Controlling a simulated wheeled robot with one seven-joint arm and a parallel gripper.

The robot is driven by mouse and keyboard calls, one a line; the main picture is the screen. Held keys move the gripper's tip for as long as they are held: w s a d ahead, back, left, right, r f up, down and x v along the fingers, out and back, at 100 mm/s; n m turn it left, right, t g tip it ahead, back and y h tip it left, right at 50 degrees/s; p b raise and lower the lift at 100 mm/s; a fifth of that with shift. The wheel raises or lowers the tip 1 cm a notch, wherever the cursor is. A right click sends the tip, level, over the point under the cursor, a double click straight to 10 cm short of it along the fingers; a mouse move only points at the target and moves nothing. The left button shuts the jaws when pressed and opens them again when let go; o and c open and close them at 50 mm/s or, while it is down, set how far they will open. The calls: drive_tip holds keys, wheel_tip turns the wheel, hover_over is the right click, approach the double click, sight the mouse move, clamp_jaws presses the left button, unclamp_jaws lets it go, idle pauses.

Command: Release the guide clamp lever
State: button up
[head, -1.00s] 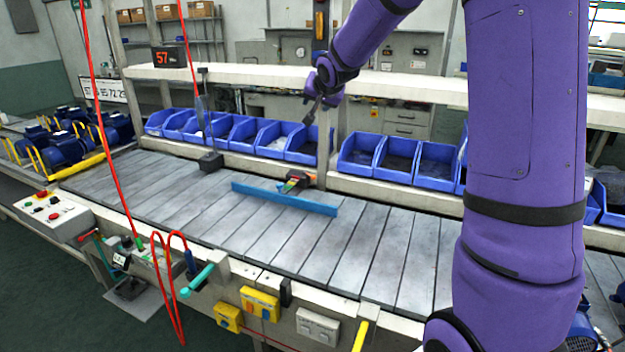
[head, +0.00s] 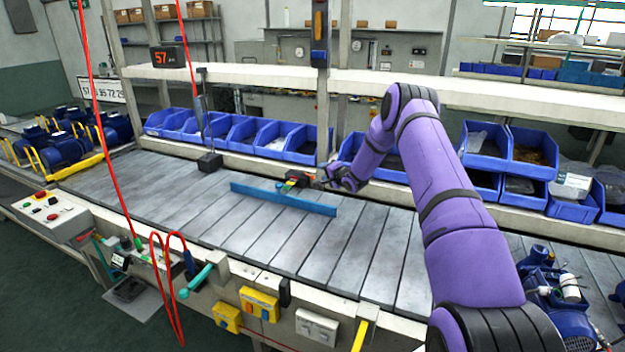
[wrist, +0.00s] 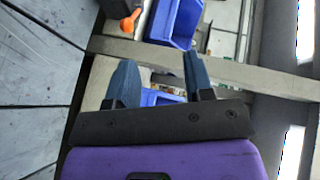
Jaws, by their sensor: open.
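A long blue guide rail (head: 285,198) lies across the slatted conveyor in the head view. The guide clamp (head: 296,179), a small dark block with red, orange and green parts, sits at its back side. Its lever is too small to make out clearly there. In the wrist view an orange knob on a dark part (wrist: 130,21), likely the lever's, shows at the top, ahead of the fingers and left of centre. My gripper (wrist: 160,75) is open, with nothing between its two blue fingers. In the head view my gripper (head: 324,179) is just right of the clamp, seemingly apart from it.
Blue bins (head: 300,143) line the back of the conveyor (head: 345,245), behind a pale frame with an upright post (head: 322,110) close behind my gripper. A dark block on a rod (head: 210,161) stands further left. Blue pumps (head: 555,300) sit at right. The conveyor front is clear.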

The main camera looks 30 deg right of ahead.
drive_tip(key=m, duration=0.1)
approach(314, 178)
drive_tip(key=shift+w+d+f+t+y, duration=0.15)
drive_tip(key=shift+w+f+t+y, duration=0.1)
drive_tip(key=shift+f+t+y, duration=0.15)
drive_tip(key=x, duration=1)
drive_tip(key=shift+w+f, duration=0.1)
drive_tip(key=shift+w, duration=0.15)
clamp_jaws()
